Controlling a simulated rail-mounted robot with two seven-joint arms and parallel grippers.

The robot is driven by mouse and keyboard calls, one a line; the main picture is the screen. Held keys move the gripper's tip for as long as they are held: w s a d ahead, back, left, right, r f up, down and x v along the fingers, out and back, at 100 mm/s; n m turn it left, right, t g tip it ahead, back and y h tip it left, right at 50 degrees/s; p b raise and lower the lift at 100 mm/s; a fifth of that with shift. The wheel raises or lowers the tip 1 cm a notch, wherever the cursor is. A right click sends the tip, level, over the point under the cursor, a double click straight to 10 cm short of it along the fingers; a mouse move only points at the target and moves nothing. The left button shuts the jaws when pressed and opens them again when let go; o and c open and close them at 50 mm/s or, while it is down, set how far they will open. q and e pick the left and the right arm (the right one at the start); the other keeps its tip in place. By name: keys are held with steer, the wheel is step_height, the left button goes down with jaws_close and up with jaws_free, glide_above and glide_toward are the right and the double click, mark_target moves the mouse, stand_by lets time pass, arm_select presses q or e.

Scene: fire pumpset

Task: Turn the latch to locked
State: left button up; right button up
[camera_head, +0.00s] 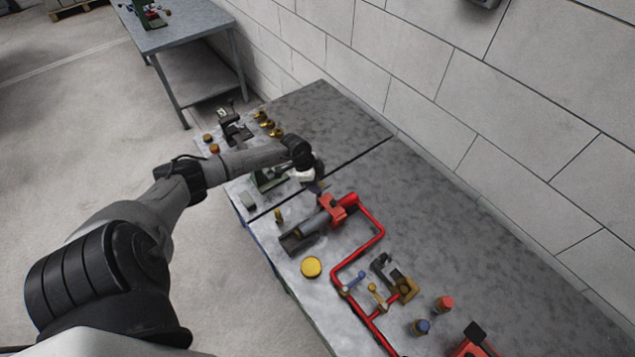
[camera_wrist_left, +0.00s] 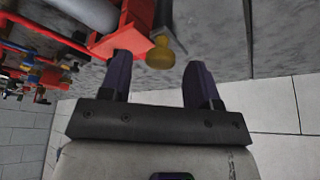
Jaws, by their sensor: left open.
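My left gripper (camera_head: 318,186) is open, pointing down at the workbench beside the red bracket (camera_head: 345,203) at the end of a grey cylinder (camera_head: 314,225). In the left wrist view my two dark fingers (camera_wrist_left: 160,82) are apart. A small brass-yellow knob (camera_wrist_left: 160,52) shows in the gap near their tips, next to the red block (camera_wrist_left: 124,30). One finger overlaps the red block in the picture; I cannot tell if they touch. Nothing is held. No part is clearly recognisable as the latch; the brass knob may be it. My right gripper is not in view.
The red pipe (camera_head: 378,236) loops right of the cylinder, with small blue and yellow valve handles (camera_head: 376,294). A yellow round cap (camera_head: 311,267) lies in front. A green stand (camera_head: 268,181) is close left of my gripper. The bench's back strip (camera_head: 450,250) is clear, along a block wall.

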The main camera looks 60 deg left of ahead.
arm_select(q)
steer(key=shift+w+d+f, duration=0.15)
steer(key=shift+f, duration=0.3)
steer(key=shift+c, duration=0.2)
steer(key=c, duration=0.9)
steer(key=shift+o, duration=0.2)
